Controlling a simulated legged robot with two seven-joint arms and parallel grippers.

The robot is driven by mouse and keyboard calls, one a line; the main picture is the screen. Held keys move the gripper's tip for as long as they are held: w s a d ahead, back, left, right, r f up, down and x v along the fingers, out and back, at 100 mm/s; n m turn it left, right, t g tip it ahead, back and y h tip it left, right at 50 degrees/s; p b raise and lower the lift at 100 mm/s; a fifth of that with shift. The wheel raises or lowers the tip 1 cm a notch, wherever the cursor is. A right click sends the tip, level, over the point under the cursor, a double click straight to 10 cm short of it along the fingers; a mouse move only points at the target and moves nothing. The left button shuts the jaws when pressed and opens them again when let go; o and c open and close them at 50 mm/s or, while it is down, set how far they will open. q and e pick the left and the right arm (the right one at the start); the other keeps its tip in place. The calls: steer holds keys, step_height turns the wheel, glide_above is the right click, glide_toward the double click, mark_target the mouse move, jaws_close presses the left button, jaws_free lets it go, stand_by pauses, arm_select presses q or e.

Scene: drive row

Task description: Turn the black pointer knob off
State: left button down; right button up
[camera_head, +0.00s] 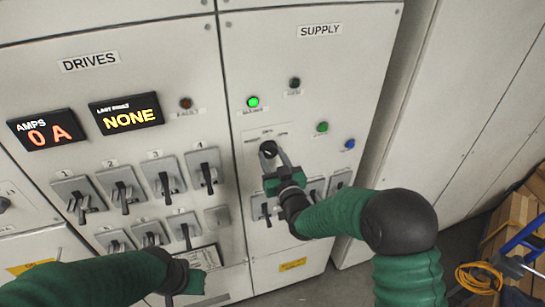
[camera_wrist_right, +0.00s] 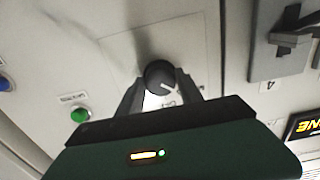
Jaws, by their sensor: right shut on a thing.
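The black pointer knob (camera_head: 268,149) sits on the SUPPLY panel in the head view, below the lit green lamp. In the right wrist view the round black knob (camera_wrist_right: 160,76) has a short white mark on its face. My right gripper (camera_head: 273,158) is at the knob, its two fingers (camera_wrist_right: 161,86) on either side of it and shut on it. My left gripper (camera_head: 186,277) is low in front of the DRIVES panel, seen from behind; its fingers are not clear. The small lettering around the knob is too blurred to read.
The lit green lamp (camera_head: 253,102), a green button (camera_head: 322,127) and a blue button (camera_head: 350,144) are near the knob. Several lever switches (camera_head: 163,172) fill the DRIVES panel. A display (camera_head: 126,113) reads NONE. Boxes and an orange cable (camera_head: 478,278) lie at the lower right.

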steer(key=shift+f+m+b, duration=0.1)
steer(key=shift+m+b, duration=0.3)
steer(key=shift+b, duration=0.35)
steer(key=shift+c, duration=0.4)
steer(key=m+b, duration=0.5)
steer(key=b, duration=0.2)
steer(key=shift+f, duration=0.1)
steer(key=shift+r+m+b, duration=0.2)
steer(key=shift+m+b, duration=1.55)
steer(key=shift+m, duration=0.35)
steer(key=o, duration=1.1)
steer(key=shift+c, duration=0.2)
steer(key=o, duration=0.3)
steer(key=shift+s+d, duration=0.1)
steer(key=shift+s, duration=0.05)
